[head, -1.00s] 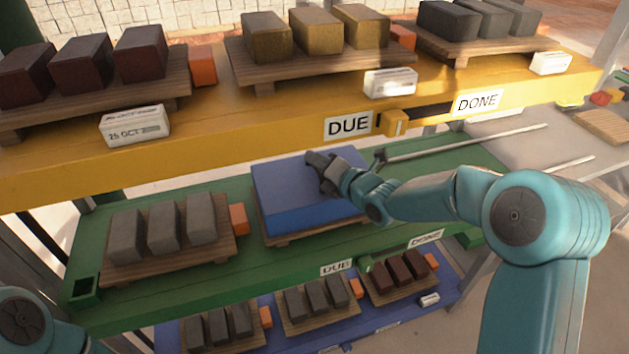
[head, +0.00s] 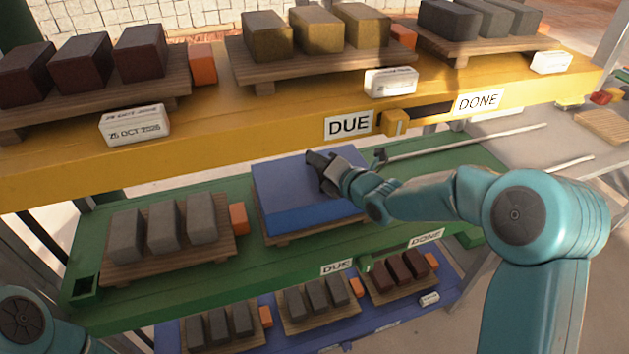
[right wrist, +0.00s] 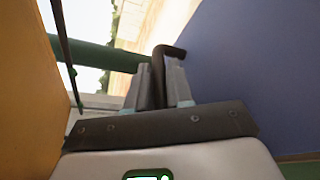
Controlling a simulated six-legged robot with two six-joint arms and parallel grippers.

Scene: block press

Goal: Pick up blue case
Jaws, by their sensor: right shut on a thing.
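The blue case (head: 290,180) is a broad, low box on a wooden pallet on the green middle shelf. It also fills the right side of the right wrist view (right wrist: 255,70). My right gripper (head: 320,162) is at the top of the case, over its middle. In the right wrist view its fingers (right wrist: 165,75) are shut on a dark bent bar that looks like the case's handle. The case rests level on its pallet, and I see no gap under it. My arm hides part of its right side. My left gripper is out of view.
The yellow shelf (head: 240,130) overhangs close above and behind the case. Grey blocks (head: 163,226) on a pallet and an orange block (head: 239,218) stand left of it. A blue shelf (head: 440,310) with more blocks lies below. A metal rod (head: 470,143) runs to the right.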

